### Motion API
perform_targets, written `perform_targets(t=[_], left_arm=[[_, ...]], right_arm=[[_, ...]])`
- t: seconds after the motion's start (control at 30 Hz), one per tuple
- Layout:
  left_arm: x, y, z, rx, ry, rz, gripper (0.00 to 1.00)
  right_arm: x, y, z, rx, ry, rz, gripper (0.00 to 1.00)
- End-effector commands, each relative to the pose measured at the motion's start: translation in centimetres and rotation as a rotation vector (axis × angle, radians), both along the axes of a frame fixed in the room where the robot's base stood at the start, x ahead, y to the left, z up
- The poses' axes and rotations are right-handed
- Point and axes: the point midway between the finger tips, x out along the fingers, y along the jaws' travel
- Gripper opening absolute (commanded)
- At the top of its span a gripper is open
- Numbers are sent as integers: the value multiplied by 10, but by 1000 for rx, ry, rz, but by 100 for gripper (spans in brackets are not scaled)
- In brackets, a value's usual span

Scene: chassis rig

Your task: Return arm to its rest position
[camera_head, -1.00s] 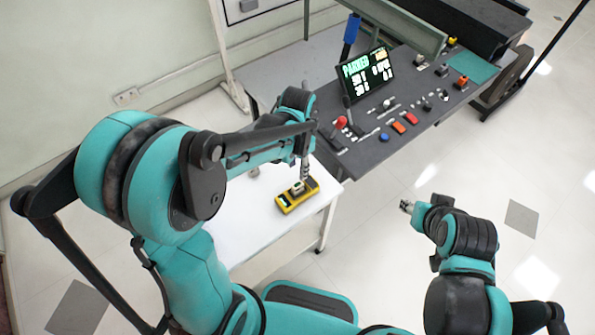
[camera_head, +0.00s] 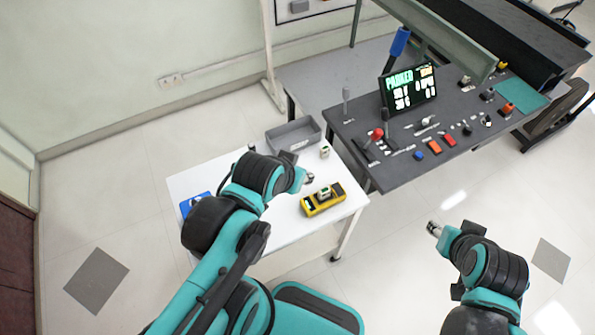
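My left arm comes in from the lower left and is bent over the white table (camera_head: 340,213). My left gripper (camera_head: 309,178) is at its end, just above the table and left of the yellow device; its fingers are too small to tell open from shut. My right gripper (camera_head: 433,229) hangs over bare floor at the right, below the dark control desk (camera_head: 400,165), apart from everything; its fingers are also too small to judge.
A grey tray (camera_head: 293,135) stands at the back of the table, with a small pale item (camera_head: 324,152) beside it. A blue item (camera_head: 195,204) lies at the left edge. The desk carries a screen (camera_head: 408,87), a red knob (camera_head: 377,133) and several buttons. Floor is clear at right.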

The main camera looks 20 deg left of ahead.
Motion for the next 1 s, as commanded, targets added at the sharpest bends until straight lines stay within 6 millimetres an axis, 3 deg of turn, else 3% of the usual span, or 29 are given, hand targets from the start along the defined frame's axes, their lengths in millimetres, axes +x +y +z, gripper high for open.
perform_targets(t=[0.33,0.67,1.0], left_arm=[[0,0,-5,-1,-2,1,37],[0,0,-65,0,-1,0,37],[0,0,-61,0,-1,0,37]], right_arm=[[0,0,-5,0,0,0,40],[0,0,-65,0,0,0,40],[0,0,-61,0,0,0,40]])
